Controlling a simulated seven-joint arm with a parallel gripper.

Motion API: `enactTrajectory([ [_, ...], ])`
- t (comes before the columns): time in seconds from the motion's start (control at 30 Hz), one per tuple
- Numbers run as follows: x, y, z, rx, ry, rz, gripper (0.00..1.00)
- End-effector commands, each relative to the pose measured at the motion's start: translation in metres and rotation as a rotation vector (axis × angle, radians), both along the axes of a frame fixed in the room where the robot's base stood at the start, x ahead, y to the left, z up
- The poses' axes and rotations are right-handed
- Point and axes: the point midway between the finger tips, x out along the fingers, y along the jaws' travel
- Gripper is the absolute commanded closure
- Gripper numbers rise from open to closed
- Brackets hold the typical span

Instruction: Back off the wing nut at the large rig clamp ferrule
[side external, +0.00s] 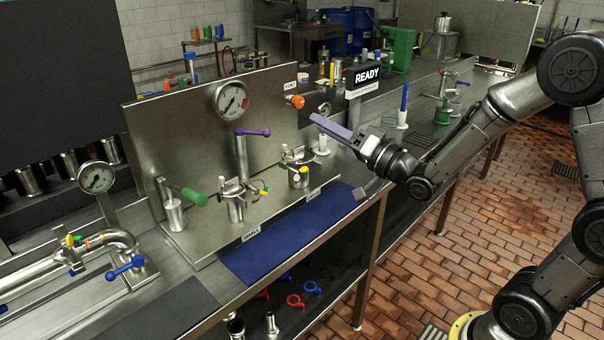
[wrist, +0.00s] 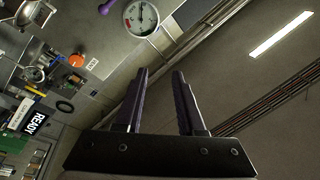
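Two clamp ferrules stand on the steel bench in the side view. The nearer clamp ferrule (side external: 236,203) has a small yellow-and-green wing nut (side external: 263,188) at its right. The farther clamp ferrule (side external: 298,172) has a yellow-topped piece (side external: 304,171) beside it.
A pressure gauge (side external: 231,98), a purple-handled valve (side external: 241,150), a green handle (side external: 194,197) and an orange knob (side external: 295,102) crowd the steel panel. The READY sign (side external: 367,77) stands behind my gripper. A blue mat (side external: 285,245) lies clear along the front.

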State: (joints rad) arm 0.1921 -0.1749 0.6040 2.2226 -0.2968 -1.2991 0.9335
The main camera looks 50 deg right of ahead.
Motion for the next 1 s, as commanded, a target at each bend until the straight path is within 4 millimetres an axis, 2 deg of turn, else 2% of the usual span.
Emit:
enactTrajectory([
  [0.03,0.004,-0.007,-0.027,0.052,0.006,0.008,0.62],
  [0.17,0.0,-0.025,-0.092,0.169,0.027,0.014,0.62],
  [0.3,-0.01,-0.041,-0.159,0.221,0.143,-0.028,0.62],
  [0.4,-0.016,-0.049,-0.185,0.241,0.199,-0.055,0.62],
  [0.53,-0.015,-0.055,-0.191,0.246,0.211,-0.072,0.62],
  [0.67,-0.001,-0.054,-0.191,0.243,0.21,-0.069,0.62],
  [1.0,0.065,-0.053,-0.19,0.243,0.208,-0.069,0.62],
])
